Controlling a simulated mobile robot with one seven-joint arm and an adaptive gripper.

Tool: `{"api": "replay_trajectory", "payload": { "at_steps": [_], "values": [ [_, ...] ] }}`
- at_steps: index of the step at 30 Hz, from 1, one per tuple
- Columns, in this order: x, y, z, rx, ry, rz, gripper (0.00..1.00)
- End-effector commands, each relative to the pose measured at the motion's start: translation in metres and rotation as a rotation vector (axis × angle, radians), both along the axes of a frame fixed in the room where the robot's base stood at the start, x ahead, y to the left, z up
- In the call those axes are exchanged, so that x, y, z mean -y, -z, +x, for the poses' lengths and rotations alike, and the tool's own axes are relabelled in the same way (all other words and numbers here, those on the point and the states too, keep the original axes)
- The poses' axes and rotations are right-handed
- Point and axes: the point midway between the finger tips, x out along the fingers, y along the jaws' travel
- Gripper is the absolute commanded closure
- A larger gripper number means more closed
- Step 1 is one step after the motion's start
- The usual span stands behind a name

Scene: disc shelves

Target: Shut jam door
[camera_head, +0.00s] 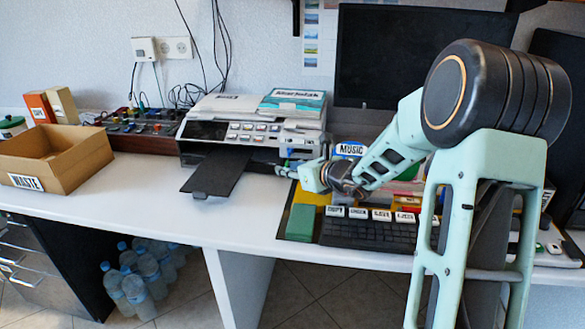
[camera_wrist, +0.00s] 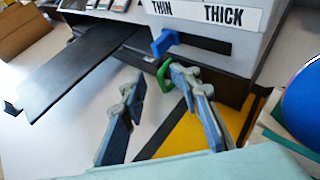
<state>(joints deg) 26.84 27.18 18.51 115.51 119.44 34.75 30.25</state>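The printer (camera_head: 225,107) stands on the white desk. Its lower front also fills the top of the wrist view (camera_wrist: 215,48). There I see a "THIN / THICK" label (camera_wrist: 205,13), a dark slot with a blue lever (camera_wrist: 165,42), and a green tab (camera_wrist: 163,75) below it. No part is labelled as the jam door, and I cannot tell for sure which panel it is. My gripper (camera_wrist: 157,86) is open, its two fingers apart with the green tab near and between their tips. I cannot tell whether a finger touches the tab. In the head view my gripper (camera_head: 287,170) is at the printer's lower right front.
A black tray (camera_head: 216,172) sticks out from the printer's front, left of my gripper. A brown "WASTE" box (camera_head: 75,172) stands left. Desk between box and tray is clear.

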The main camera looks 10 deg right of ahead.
Motion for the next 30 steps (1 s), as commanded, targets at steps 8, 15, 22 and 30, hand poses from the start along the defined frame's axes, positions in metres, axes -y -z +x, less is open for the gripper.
{"api": "replay_trajectory", "payload": {
  "at_steps": [8, 15, 22, 30],
  "values": [
    [-0.021, -0.004, -0.001, 0.011, -0.037, 0.009, 0.76],
    [-0.013, -0.010, -0.011, 0.012, -0.034, 0.006, 0.76],
    [0.011, -0.025, -0.044, 0.010, -0.021, 0.005, 0.76],
    [0.038, -0.041, -0.082, 0.005, -0.009, 0.003, 0.76]
  ]
}}
